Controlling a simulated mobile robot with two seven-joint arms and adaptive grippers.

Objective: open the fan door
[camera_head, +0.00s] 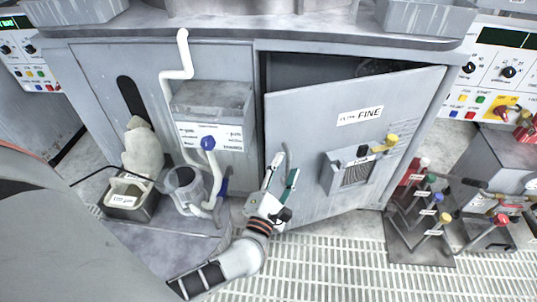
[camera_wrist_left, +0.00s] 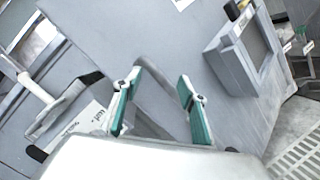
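The grey cabinet door (camera_head: 310,125), labelled "FINE", stands ajar at the centre of the head view. My left gripper (camera_head: 283,174) is in front of the door's left part, just below the visible top of the handle. In the left wrist view its two green-padded fingers (camera_wrist_left: 160,92) are apart, with the grey door face and a darker grey strip between them. I cannot tell whether they touch the handle. My right gripper is not in view.
A yellow-knobbed box (camera_head: 355,172) sticks out from the door. A white pipe (camera_head: 172,95) and a grey labelled box (camera_head: 212,115) are left of it. A stand with coloured knobs (camera_head: 420,240) is at right. The grated floor (camera_head: 330,262) is clear.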

